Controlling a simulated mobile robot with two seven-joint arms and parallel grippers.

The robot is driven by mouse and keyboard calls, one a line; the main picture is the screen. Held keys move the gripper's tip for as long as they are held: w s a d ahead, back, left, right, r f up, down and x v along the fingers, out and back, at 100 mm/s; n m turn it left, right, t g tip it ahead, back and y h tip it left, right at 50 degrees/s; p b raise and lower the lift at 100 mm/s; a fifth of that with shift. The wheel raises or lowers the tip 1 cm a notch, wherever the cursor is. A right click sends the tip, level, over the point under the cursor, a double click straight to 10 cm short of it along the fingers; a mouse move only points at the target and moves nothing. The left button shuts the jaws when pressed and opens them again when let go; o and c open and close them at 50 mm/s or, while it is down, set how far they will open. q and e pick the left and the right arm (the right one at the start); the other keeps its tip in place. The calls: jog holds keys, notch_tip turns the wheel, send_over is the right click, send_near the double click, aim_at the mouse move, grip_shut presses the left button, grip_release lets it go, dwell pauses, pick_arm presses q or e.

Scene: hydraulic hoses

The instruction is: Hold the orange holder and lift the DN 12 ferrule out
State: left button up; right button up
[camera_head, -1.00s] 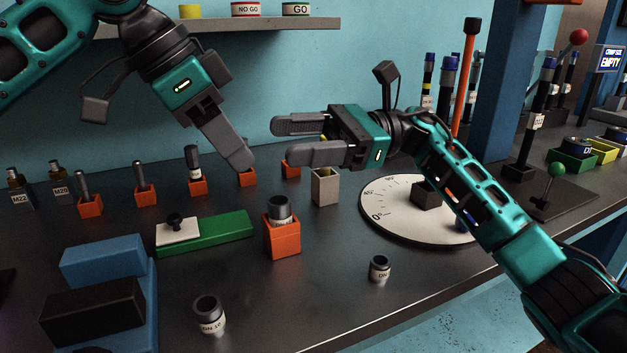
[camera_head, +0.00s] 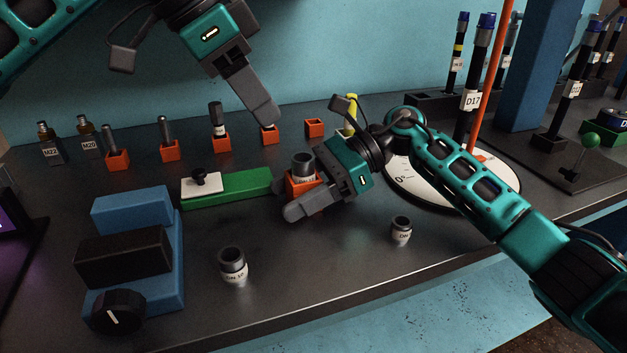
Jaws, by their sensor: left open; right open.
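The orange holder (camera_head: 296,188) stands on the dark bench with a grey metal ferrule (camera_head: 303,163) upright in it. No readable label shows on this ferrule, so I cannot confirm DN 12. My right gripper (camera_head: 288,197) is open and low at the holder. Its near finger lies across the front of the holder; the far finger is mostly hidden behind it. I cannot tell whether the fingers touch it. My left gripper (camera_head: 262,120) is open and empty, farther back, with its fingertips in front of or above a small orange holder (camera_head: 269,138) in the back row.
Two loose ferrules stand in front: one labelled like DN 10 (camera_head: 233,267) and one at right (camera_head: 401,231). A round dial plate (camera_head: 505,185) is under my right arm.

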aim_at(303, 171)
jog(key=shift+a+f, duration=0.1)
jog(key=shift+a, duration=0.1)
jog(key=shift+c, duration=0.2)
jog(key=c, duration=0.7)
pick_arm(q)
jog(key=shift+o, duration=1.4)
jog(key=shift+s+d+r, duration=0.1)
jog(key=shift+d+r, duration=0.05)
jog(key=shift+o, duration=0.4)
jog(key=shift+s+d+r+n+y, duration=0.15)
jog(key=shift+r+n+y, duration=0.15)
jog(key=shift+n, duration=0.2)
jog(key=d+f+n, duration=0.1)
jog(key=f, duration=0.2)
jog(key=w+d+f+n+y, duration=0.1)
jog(key=d+f, duration=0.1)
jog(key=f, duration=0.1)
jog(key=w+d+f+n+t, duration=0.1)
jog(key=f, duration=0.2)
jog(key=shift+d+y, duration=0.25)
jog(key=shift+y, duration=0.05)
